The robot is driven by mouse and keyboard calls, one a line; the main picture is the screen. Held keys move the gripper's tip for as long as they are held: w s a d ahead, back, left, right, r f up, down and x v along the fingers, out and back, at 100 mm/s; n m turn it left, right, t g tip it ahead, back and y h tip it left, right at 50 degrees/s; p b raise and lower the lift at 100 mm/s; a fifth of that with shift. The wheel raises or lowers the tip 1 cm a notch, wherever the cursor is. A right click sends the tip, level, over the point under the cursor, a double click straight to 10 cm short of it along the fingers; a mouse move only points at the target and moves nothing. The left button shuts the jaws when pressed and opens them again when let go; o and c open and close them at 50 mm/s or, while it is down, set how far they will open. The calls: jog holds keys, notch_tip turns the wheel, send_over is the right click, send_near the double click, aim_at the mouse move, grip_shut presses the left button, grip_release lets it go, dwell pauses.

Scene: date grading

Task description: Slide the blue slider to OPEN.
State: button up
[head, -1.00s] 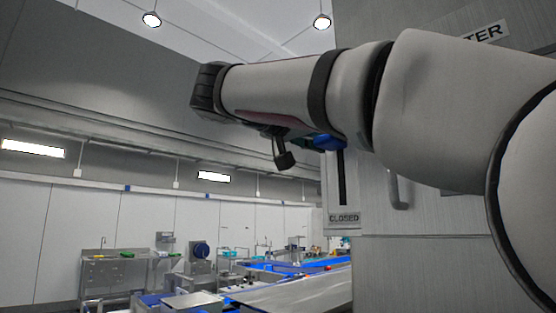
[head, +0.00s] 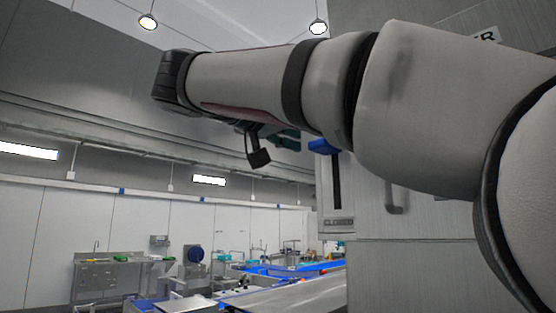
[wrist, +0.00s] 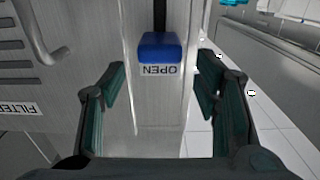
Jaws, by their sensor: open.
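The blue slider (wrist: 160,46) sits at the end of its dark vertical slot, right against the OPEN label (wrist: 159,70), which reads upside down in the wrist view. In the head view the blue slider (head: 324,146) is at the slot's visible top, partly hidden by my arm. The CLOSED label (head: 337,224) is at the slot's lower end. My gripper (wrist: 161,75) is open and empty, its dark green fingers spread to either side of the slider's line and apart from it. In the head view my gripper (head: 270,148) is left of the panel.
A metal handle (head: 396,197) stands out from the cabinet right of the slot; it also shows in the wrist view (wrist: 40,38). A FILTER label (wrist: 18,108) is beside it. Work tables and a blue conveyor (head: 300,269) lie farther off. Open space is left of the panel.

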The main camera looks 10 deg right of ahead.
jog(key=v, duration=0.7)
jog(key=shift+s+a, duration=0.2)
jog(key=shift+a, duration=0.1)
jog(key=s+d+f+n+g+y, duration=0.1)
jog(key=s+d+f+n+y, duration=0.2)
jog(key=f, duration=0.6)
jog(key=d+f+n+g+y, duration=0.1)
jog(key=d+f+n, duration=0.3)
jog(key=f, duration=0.4)
jog(key=s+d+f+n+g+y, duration=0.1)
jog(key=s+d+f+n+y, duration=0.2)
jog(key=f, duration=0.6)
jog(key=s+f+g+y, duration=0.1)
jog(key=s+f+y, duration=0.3)
jog(key=f, duration=0.7)
jog(key=s+f+n+g+y, duration=0.1)
jog(key=s+f+y, duration=0.3)
jog(key=s+f, duration=0.3)
notch_tip(320, 180, down, 5)
jog(key=shift+s+r, duration=0.1)
jog(key=shift+s, duration=0.1)
